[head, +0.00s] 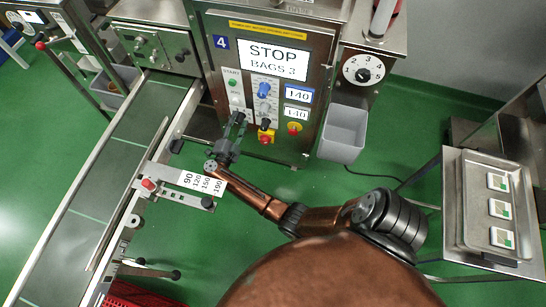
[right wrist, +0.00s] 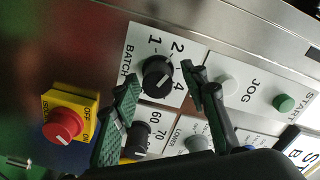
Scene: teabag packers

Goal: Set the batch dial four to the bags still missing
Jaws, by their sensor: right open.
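Machine four's control panel (head: 265,70) stands at the upper middle of the head view; its display (head: 273,62) reads STOP, BAGS 3. The batch dial (right wrist: 157,76) is a black knob in the right wrist view, with 1, 2 and 4 readable around it; its exact setting is unclear. In the head view my right gripper hides the dial. My right gripper (head: 238,120) is open at the lower panel. In the right wrist view its green-grey fingers (right wrist: 160,80) lie either side of the dial in the picture; contact cannot be told. My left gripper is out of view.
A red-and-yellow isolator knob (right wrist: 66,122) and a second black dial (right wrist: 136,138) sit close to the batch dial. A grey bin (head: 343,133) hangs right of the panel. A conveyor (head: 120,150) runs along the left; a tray (head: 470,205) with three packets stands right.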

